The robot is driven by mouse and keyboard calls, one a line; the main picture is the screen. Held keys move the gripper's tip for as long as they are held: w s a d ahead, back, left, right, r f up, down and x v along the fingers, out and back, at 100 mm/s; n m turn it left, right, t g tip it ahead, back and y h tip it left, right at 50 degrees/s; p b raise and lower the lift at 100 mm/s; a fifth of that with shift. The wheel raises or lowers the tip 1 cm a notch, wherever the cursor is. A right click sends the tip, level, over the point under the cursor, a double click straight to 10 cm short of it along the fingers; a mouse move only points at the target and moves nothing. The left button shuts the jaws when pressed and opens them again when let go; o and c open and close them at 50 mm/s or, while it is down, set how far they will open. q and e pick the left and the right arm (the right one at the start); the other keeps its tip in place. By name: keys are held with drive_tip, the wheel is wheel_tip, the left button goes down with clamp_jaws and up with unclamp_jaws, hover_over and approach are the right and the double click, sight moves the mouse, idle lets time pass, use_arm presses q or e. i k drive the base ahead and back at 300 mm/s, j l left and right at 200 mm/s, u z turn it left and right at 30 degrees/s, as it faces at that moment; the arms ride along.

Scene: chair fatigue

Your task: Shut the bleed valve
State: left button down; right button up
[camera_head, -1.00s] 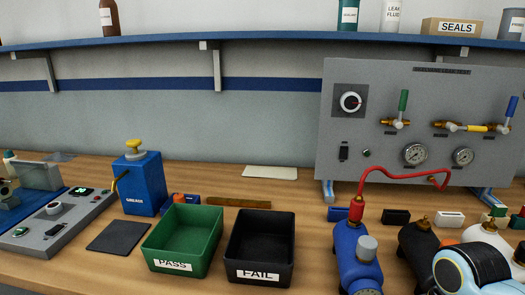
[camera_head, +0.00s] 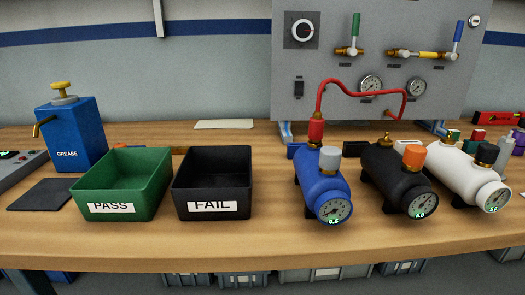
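The grey test panel (camera_head: 300,80) stands at the back right. A valve with a green lever (camera_head: 355,24) sits on a brass body; the lever points up. To its right, a valve with a blue lever (camera_head: 458,27) ends a brass line with a yellow section (camera_head: 432,55); this lever points up, leaning slightly right. The small labels are unreadable, so I cannot tell which is the bleed valve. A red hose (camera_head: 362,86) runs from the panel to the red coupling (camera_head: 316,130) on the blue cylinder (camera_head: 322,183). Neither of my grippers is in view.
A black cylinder (camera_head: 395,180) and a white cylinder (camera_head: 455,175) stand right of the blue one, below the panel. The green PASS bin (camera_head: 150,182), black FAIL bin (camera_head: 240,180) and blue grease dispenser (camera_head: 75,133) are at left. The bench front (camera_head: 270,240) is clear.

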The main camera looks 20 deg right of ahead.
sight(421, 55)
drive_tip(key=z, duration=1.45)
drive_tip(key=i+u, duration=0.1)
drive_tip(key=u, duration=0.3)
drive_tip(key=i+l+u, duration=0.1)
drive_tip(key=u, duration=0.3)
drive_tip(key=i+l+u, duration=0.1)
drive_tip(key=u, duration=0.3)
drive_tip(key=l, duration=0.1)
